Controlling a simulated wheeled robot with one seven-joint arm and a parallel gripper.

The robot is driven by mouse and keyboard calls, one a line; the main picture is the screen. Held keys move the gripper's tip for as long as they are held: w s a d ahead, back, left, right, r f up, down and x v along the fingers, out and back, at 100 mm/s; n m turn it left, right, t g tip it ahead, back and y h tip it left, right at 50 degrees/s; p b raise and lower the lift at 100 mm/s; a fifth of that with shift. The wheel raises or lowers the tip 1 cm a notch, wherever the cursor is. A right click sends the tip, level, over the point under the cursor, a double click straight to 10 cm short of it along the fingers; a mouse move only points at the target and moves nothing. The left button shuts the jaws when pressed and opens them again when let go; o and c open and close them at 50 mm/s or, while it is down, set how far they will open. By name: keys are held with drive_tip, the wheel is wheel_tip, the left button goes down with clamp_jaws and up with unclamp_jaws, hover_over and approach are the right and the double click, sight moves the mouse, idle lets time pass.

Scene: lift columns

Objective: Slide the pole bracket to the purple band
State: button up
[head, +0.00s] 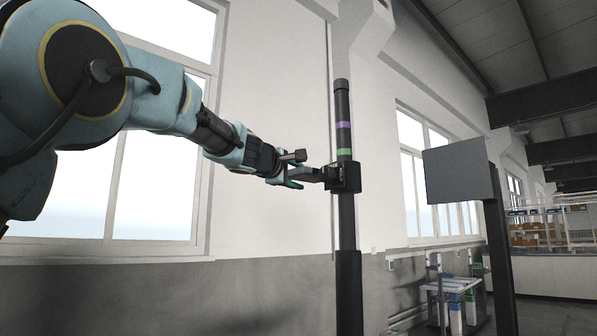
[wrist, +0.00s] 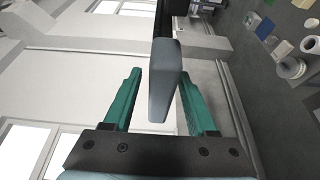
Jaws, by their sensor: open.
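The black pole bracket (head: 345,178) sits around the dark upright pole (head: 342,105), just below a green band (head: 344,152). The purple band (head: 343,126) is higher up the pole, above the green one. A grey handle (head: 316,174) juts left from the bracket toward my gripper (head: 297,171). In the wrist view, my gripper (wrist: 160,76) is open, its two green fingers on either side of the handle (wrist: 165,85). A gap shows between the left finger and the handle; the right finger looks closer. Whether it touches is unclear.
A grey box-like panel on a dark post (head: 461,172) stands to the right of the pole. A wall with windows (head: 268,130) lies behind. The space directly above the bracket along the pole looks clear.

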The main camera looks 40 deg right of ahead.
drive_tip(key=shift+w+d, duration=0.15)
drive_tip(key=shift+d, duration=0.3)
clamp_jaws()
idle(1.2)
